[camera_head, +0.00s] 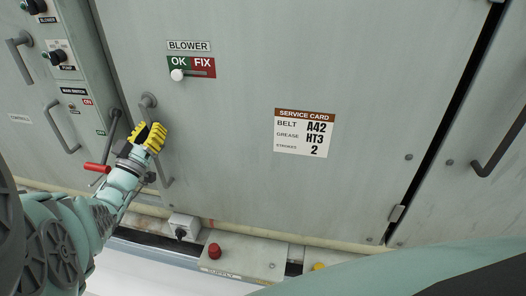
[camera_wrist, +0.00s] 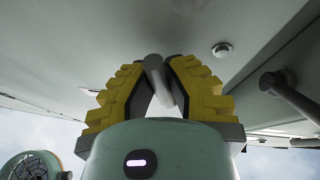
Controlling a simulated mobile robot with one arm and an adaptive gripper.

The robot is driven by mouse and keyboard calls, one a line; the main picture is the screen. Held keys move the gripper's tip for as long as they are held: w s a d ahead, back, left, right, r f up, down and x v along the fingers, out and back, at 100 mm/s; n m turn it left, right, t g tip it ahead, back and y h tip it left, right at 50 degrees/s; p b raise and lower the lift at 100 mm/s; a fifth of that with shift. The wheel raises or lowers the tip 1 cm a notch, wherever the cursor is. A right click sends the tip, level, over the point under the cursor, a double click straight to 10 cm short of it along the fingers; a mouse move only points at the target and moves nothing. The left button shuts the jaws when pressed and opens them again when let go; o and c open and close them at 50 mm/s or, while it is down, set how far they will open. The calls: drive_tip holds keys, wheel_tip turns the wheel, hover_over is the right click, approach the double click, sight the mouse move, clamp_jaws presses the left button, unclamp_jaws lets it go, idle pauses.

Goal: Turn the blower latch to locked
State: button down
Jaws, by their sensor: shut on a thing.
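The blower door (camera_head: 240,130) is a large grey panel under a BLOWER label (camera_head: 188,46). The blower latch (camera_head: 148,100) shows as a grey rounded end at the door's left edge, and its lower part is hidden by my gripper. My gripper (camera_head: 154,134), with yellow ribbed fingers, is shut on the grey latch bar, just below that end. In the wrist view the grey bar (camera_wrist: 155,72) stands between the two yellow fingers. The angle of the hidden part cannot be told.
A grey handle (camera_head: 166,172) shows below my gripper. An OK/FIX slider with a white knob (camera_head: 177,75) at OK is above right. A red-gripped lever (camera_head: 97,167) is close on the left. A service card (camera_head: 304,132) is on the door. A red button (camera_head: 214,250) is below.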

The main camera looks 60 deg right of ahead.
drive_tip(key=shift+w+a+m+g+b, duration=0.1)
drive_tip(key=shift+w+m+g+b, duration=0.25)
drive_tip(key=shift+m, duration=0.3)
drive_tip(key=shift+w+a+m+g+b, duration=0.1)
drive_tip(key=shift+m+g+b, duration=0.1)
drive_tip(key=shift+m+g, duration=0.35)
drive_tip(key=c, duration=1)
unclamp_jaws()
drive_tip(key=shift+o, duration=0.2)
drive_tip(key=shift+a, duration=0.1)
drive_tip(key=v, duration=1.2)
drive_tip(key=shift+w, duration=0.1)
